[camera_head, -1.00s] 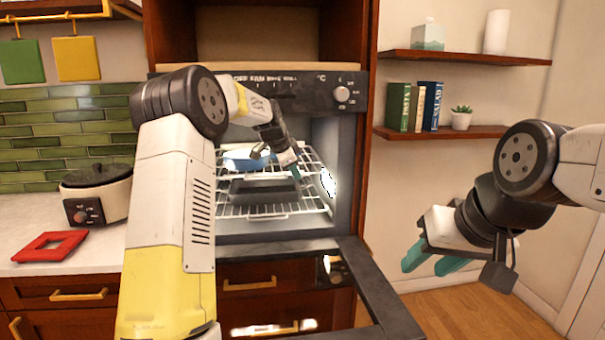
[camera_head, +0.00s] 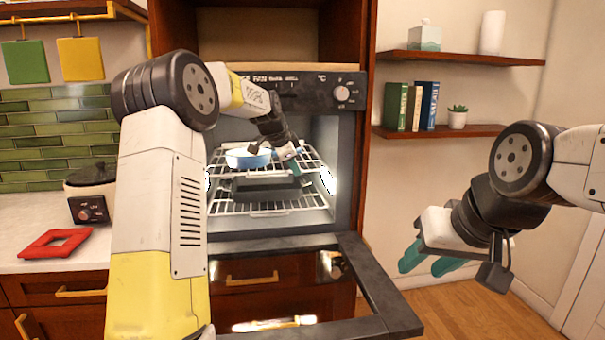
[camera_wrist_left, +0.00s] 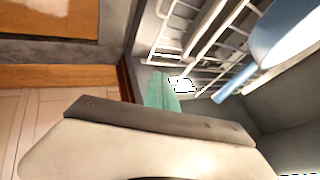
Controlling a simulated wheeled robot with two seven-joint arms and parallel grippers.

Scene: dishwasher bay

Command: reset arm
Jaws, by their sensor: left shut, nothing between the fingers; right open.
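My left gripper (camera_head: 293,165) is inside the open oven (camera_head: 327,180), at the right front of its racks. Its teal fingers are shut with nothing between them, and they also show in the left wrist view (camera_wrist_left: 160,92). A blue pan (camera_head: 248,157) stands on the upper wire rack (camera_head: 312,164), just left of the gripper; it also shows in the left wrist view (camera_wrist_left: 285,32), apart from the fingers. The lower rack (camera_head: 268,208) is below. My right gripper (camera_head: 431,260) is open and empty, out to the right of the oven.
The oven door (camera_head: 385,290) is folded down in front. A slow cooker (camera_head: 90,190) and a red trivet (camera_head: 55,243) are on the left counter. Shelves (camera_head: 440,131) with books and a plant (camera_head: 457,117) hang at right. Space around my right gripper is clear.

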